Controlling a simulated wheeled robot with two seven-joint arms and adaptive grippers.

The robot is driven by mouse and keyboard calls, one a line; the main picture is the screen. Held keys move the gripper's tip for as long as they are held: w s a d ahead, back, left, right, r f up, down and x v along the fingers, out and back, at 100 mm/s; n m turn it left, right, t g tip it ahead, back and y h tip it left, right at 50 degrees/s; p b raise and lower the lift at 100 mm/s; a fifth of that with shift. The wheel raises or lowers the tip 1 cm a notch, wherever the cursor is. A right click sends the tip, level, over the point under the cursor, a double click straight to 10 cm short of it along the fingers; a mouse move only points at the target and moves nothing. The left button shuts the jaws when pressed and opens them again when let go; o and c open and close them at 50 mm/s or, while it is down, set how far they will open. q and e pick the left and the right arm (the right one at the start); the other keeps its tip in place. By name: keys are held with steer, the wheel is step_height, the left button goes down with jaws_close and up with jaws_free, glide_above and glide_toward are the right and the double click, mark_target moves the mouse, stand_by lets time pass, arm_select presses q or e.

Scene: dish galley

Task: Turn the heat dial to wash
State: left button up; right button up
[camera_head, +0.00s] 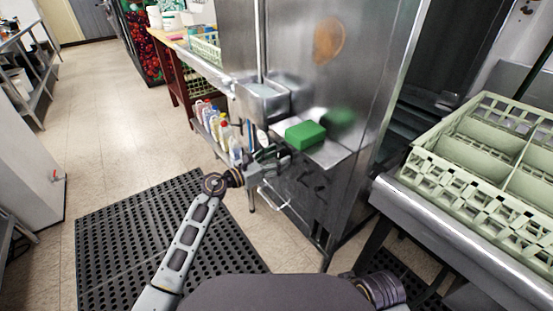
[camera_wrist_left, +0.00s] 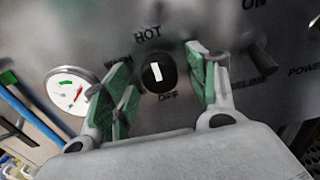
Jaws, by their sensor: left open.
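The heat dial (camera_wrist_left: 169,74) is a round black knob with a white bar on its face, set on a grey steel panel. HOT is printed above it, OFF below it, and a blurred word to its left that may be WASH. The white bar lies roughly along the line between HOT and OFF; I cannot tell which end points. My left gripper (camera_wrist_left: 160,76) is open, its green-padded fingers on either side of the dial; contact cannot be told. In the head view the left gripper (camera_head: 272,166) is at the machine's front and the dial is hidden. My right gripper is out of view.
A round gauge (camera_wrist_left: 70,93) is left of the dial, and another black knob (camera_wrist_left: 262,62) is to its right. A green block (camera_head: 304,135) sits on a steel ledge above my gripper. Several bottles (camera_head: 224,130) stand left. A rack (camera_head: 480,150) lies on the right counter.

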arm_select(q)
steer(key=c, duration=0.9)
steer(key=shift+c, duration=0.8)
